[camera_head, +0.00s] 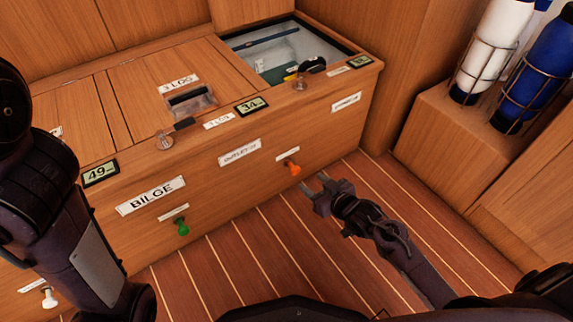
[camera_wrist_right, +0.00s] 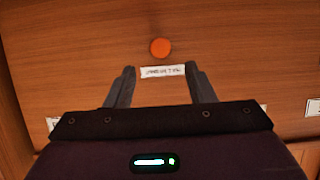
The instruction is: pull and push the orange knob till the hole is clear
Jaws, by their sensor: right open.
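The orange knob (camera_head: 294,169) sits low on the front face of the wooden cabinet (camera_head: 240,165), under a small white label. In the right wrist view the knob (camera_wrist_right: 160,47) appears beyond the fingertips, roughly centred between them, with a label beside it. My right gripper (camera_head: 315,189) is open and empty, a short way in front of the knob and apart from it. It also shows in the right wrist view (camera_wrist_right: 160,80). My left arm is at the left edge of the head view, and its gripper is not visible. I cannot make out the hole.
A green knob (camera_head: 182,226) and a white knob (camera_head: 48,297) are on the same front. The cabinet top has a glass-like bin (camera_head: 285,55), a small opening (camera_head: 190,101) and displays. Caged bottles (camera_head: 492,45) stand at the right. The striped floor (camera_head: 260,240) is clear.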

